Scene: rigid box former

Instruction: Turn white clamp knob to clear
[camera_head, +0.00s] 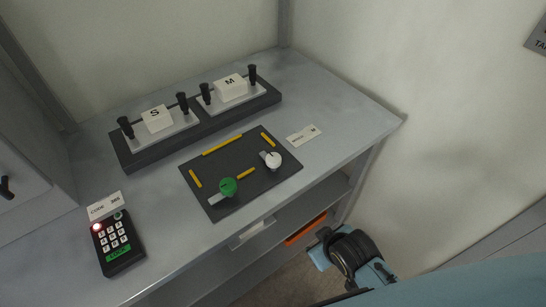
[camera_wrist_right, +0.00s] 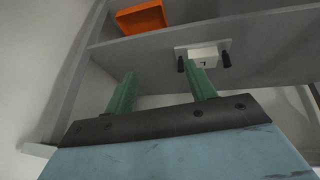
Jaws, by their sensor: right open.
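The white clamp knob (camera_head: 273,160) sits at the right of a dark plate (camera_head: 232,184) on the grey bench, with a small light tab beside it. A green knob (camera_head: 228,186) with a similar light tab is at the plate's front left. Yellow bars lie on the plate. In the head view my right arm is at the lower right, below and in front of the bench, well away from the white knob. In the right wrist view my right gripper (camera_wrist_right: 162,91) is open and empty, its two green fingers apart. My left gripper is not in view.
A dark rack (camera_head: 200,128) holds blocks marked S (camera_head: 156,118) and M (camera_head: 231,88) between black-handled posts. A keypad (camera_head: 115,243) with a red light stands front left. Below are shelves with an orange bin (camera_wrist_right: 141,17) and a white block (camera_wrist_right: 202,57). A wall bounds the right.

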